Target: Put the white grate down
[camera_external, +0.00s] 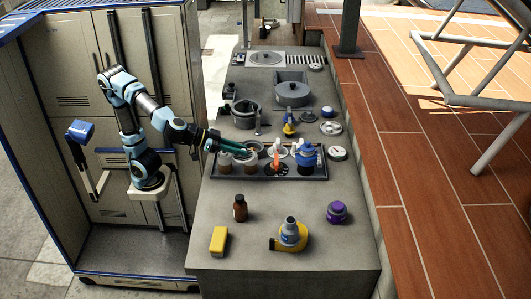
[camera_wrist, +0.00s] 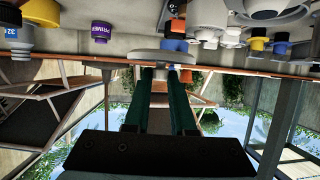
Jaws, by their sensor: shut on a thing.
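My gripper (camera_external: 248,151) reaches from the left over the dark tray (camera_external: 312,179) on the grey counter. In the wrist view my gripper (camera_wrist: 163,72) has its two green fingers close together, shut on the white grate (camera_wrist: 160,57). The grate is a pale flat disc, seen almost edge-on across the fingertips. In the external view it is too small and crowded by the gripper and containers to make out clearly. I cannot tell whether it touches anything below.
The tray holds several jars and bottles, including a blue-topped one (camera_external: 306,158). A brown bottle (camera_external: 240,208), yellow block (camera_external: 218,240), yellow tool (camera_external: 290,236) and purple-lidded jar (camera_external: 337,212) stand in front. A round gauge (camera_external: 337,153) lies right of the tray. Bare counter lies between.

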